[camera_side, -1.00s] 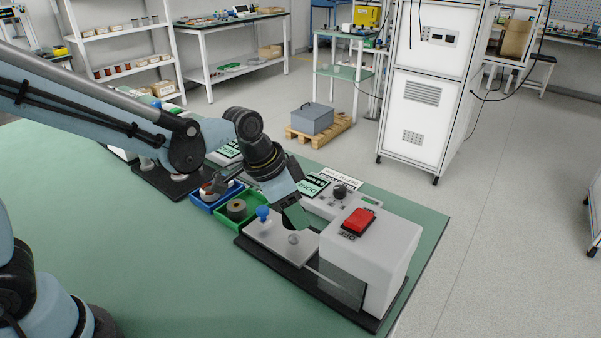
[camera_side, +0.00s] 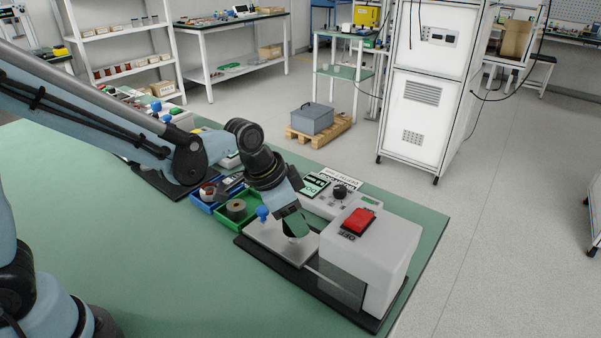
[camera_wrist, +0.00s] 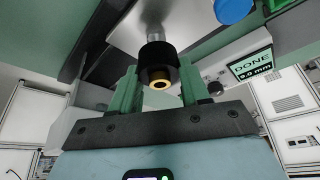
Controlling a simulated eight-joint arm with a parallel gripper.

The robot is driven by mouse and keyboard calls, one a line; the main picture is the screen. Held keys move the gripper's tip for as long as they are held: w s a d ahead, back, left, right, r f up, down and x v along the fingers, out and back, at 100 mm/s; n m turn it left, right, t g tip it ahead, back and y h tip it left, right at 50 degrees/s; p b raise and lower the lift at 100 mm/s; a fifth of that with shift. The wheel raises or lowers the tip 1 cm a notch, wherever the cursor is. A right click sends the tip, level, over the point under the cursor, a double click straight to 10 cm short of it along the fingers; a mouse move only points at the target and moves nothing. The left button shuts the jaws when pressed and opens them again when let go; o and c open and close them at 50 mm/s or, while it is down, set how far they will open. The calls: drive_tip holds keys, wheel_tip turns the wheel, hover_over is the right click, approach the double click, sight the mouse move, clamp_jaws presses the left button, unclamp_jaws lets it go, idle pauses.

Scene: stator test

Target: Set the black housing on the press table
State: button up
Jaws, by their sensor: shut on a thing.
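The black housing (camera_wrist: 157,56) is a short dark cylinder with a gold ring at its near end. In the wrist view it sits between the green fingers of my gripper (camera_wrist: 158,85), which is shut on it. A metal post (camera_wrist: 153,18) shows just beyond the housing; I cannot tell whether they touch. In the side view my gripper (camera_side: 295,224) points down close over the pale plate of the press table (camera_side: 273,240). There the housing is hidden by the fingers.
A blue knob (camera_side: 263,213) stands close left of my gripper. The white press body with a red button (camera_side: 359,220) is to the right. A green bin (camera_side: 236,212) and a blue bin (camera_side: 206,201) lie behind left. A display (camera_wrist: 250,65) reads DONE, 8.0 mm.

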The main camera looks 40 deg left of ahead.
drive_tip(key=shift+f, duration=0.2)
drive_tip(key=shift+f, duration=0.65)
drive_tip(key=shift+f, duration=0.55)
drive_tip(key=o, duration=1.2)
drive_tip(key=shift+c, duration=0.2)
drive_tip(key=shift+r, duration=0.1)
drive_tip(key=v, duration=1.2)
drive_tip(key=shift+s, duration=0.1)
